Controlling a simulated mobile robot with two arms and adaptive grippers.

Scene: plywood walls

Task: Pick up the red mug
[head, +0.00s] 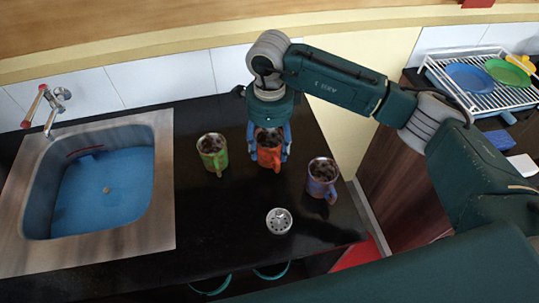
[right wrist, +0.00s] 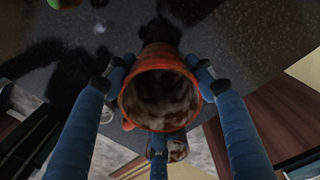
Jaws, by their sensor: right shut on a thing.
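The red mug (head: 269,156) stands upright on the black counter in the head view, between a green mug and a purple-blue mug. Its inside looks brown and mottled. My right gripper (head: 269,140) reaches down over it from above, its blue fingers shut on the mug's sides. In the right wrist view the red mug (right wrist: 160,92) sits between the blue fingers of my right gripper (right wrist: 158,85), its open rim facing the camera. I cannot tell if its base touches the counter. My left gripper is not in view.
The green mug (head: 213,153) is close on the left, and the purple-blue mug (head: 321,179) close on the right. A metal strainer (head: 279,220) lies in front. A sink (head: 104,185) is at the left. A dish rack (head: 490,88) with plates stands at the upper right.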

